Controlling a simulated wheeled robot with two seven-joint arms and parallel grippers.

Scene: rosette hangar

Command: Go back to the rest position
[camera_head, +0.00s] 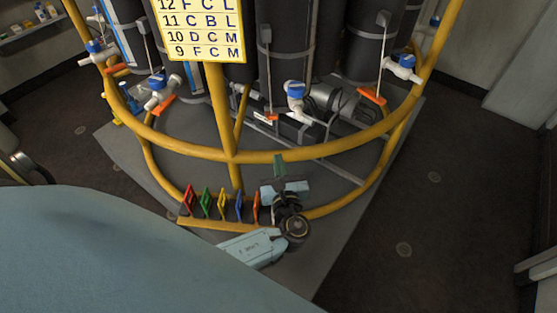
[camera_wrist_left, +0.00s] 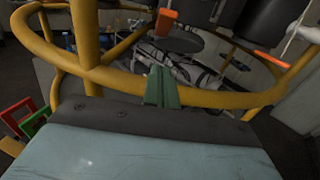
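My left gripper (camera_head: 279,166) is in the lower middle of the head view, at the front of the yellow round frame (camera_head: 232,156). Its green fingertips point away from me toward the frame's rail. In the left wrist view, the two green fingers (camera_wrist_left: 163,87) are side by side, pressed together, with nothing seen between them. They overlap the yellow rail in the picture; I cannot tell whether they touch it. My right gripper is in neither view.
Several coloured tags (camera_head: 222,203) stand in a row on a low yellow bar, just left of my left gripper. Black cylinders (camera_head: 285,45), valves with orange handles (camera_head: 372,96) and a yellow letter board (camera_head: 203,30) are within the frame. Dark floor (camera_head: 440,200) at right is clear.

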